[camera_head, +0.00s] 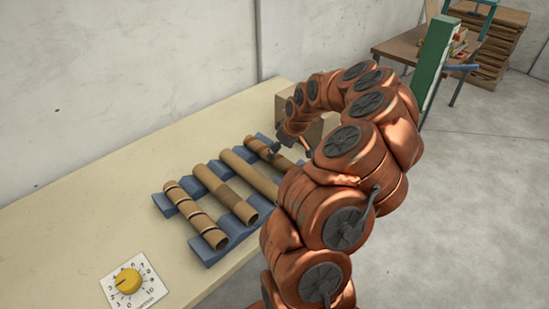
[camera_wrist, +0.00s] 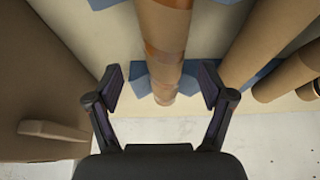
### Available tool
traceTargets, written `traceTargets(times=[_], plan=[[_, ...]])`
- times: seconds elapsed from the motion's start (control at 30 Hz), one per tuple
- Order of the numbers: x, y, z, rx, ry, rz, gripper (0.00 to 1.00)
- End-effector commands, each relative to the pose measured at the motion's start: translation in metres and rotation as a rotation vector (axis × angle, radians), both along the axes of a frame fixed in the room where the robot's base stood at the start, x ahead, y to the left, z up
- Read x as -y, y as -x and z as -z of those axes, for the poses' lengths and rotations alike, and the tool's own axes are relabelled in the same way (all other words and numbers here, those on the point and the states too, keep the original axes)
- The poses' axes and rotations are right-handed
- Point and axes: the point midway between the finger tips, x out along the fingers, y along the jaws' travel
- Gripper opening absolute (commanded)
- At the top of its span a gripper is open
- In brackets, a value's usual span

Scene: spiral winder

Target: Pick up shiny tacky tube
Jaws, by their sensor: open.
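Several brown cardboard tubes lie side by side on blue notched supports (camera_head: 212,247) on the table. The farthest tube (camera_head: 258,148) has darker bands and is partly hidden by my gripper (camera_head: 281,147). In the wrist view, a tube (camera_wrist: 164,28) with glossy orange-brown bands runs lengthwise between the fingers of my open gripper (camera_wrist: 162,88). The fingers stand apart on either side, with a gap at each side. The nearest tube (camera_head: 196,213) has dark spiral bands; the second tube (camera_head: 225,193) has a darker patch; the third (camera_head: 249,173) looks plain. I cannot tell for sure which is tacky.
A cardboard box (camera_head: 312,132) stands just beyond the farthest tube; a box wall with a flap fills the left of the wrist view (camera_wrist: 45,75). A yellow dial (camera_head: 128,281) lies at the table's near end. The pale table (camera_head: 110,180) is bare towards the wall.

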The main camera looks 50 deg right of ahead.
Motion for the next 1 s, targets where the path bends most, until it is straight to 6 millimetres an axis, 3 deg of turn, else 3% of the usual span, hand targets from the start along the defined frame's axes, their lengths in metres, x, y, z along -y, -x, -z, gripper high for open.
traceTargets(times=[0.4,0.7,1.0], plan=[[-0.006,-0.017,0.038,-0.002,-0.003,0.000,0.81],[-0.006,-0.018,0.042,-0.001,-0.002,-0.001,0.81],[-0.006,-0.018,0.041,-0.001,-0.002,-0.001,0.50]])
